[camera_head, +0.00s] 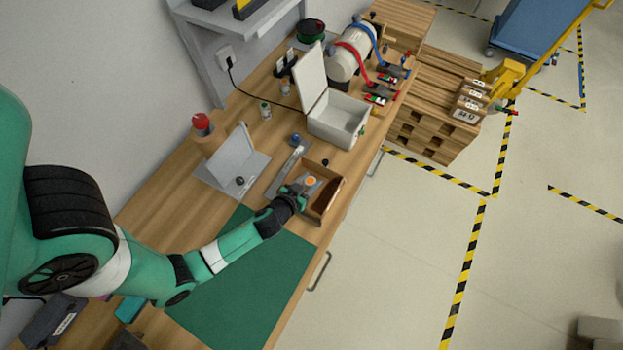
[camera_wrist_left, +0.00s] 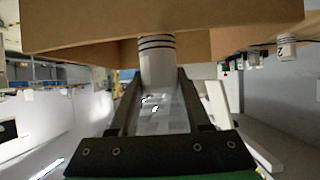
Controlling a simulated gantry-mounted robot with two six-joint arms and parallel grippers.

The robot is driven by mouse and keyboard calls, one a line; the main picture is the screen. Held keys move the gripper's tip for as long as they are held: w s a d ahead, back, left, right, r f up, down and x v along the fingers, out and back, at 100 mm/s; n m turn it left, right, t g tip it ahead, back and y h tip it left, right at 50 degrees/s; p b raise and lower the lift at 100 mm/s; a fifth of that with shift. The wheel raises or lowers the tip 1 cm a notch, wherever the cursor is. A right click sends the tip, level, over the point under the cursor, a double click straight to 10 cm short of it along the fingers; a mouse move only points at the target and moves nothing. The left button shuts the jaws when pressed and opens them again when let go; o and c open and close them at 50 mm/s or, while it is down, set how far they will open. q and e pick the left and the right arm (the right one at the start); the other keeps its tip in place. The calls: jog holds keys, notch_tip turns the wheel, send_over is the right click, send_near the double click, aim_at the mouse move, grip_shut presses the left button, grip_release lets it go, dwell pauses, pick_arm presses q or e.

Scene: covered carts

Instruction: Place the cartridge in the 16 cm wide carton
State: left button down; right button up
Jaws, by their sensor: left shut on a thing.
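The cartridge (camera_wrist_left: 157,62) is a white cylinder with dark bands near its end. In the left wrist view it lies between the two fingers of my left gripper (camera_wrist_left: 158,80), which is shut on it. In the head view my left gripper (camera_head: 302,188) is at the near left side of the open brown carton (camera_head: 327,198), and an orange round spot shows by the fingertips. The carton also spans the top of the left wrist view (camera_wrist_left: 235,15). The cartridge end overlaps the carton there; I cannot tell if it is inside. My right gripper is not in view.
A white open-lidded box (camera_head: 338,122) stands behind the carton on the wooden bench. A grey angled stand (camera_head: 232,160) and a blue-knobbed device (camera_head: 294,141) are to its left.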

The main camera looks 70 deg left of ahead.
aim_at(306, 189)
pick_arm(q)
jog(key=f, duration=0.1)
jog(key=f+b, duration=0.1)
jog(key=a+f+b, duration=0.1)
jog(key=shift+w+f, duration=0.25)
jog(key=shift+s+d+f+b, duration=0.1)
jog(key=shift+d+f+b, duration=0.1)
jog(key=shift+d+b, duration=0.1)
jog(key=shift+r, duration=0.15)
jog(key=shift+f, duration=0.2)
jog(key=shift+c, duration=1.8)
grip_release()
jog(key=shift+r, duration=0.1)
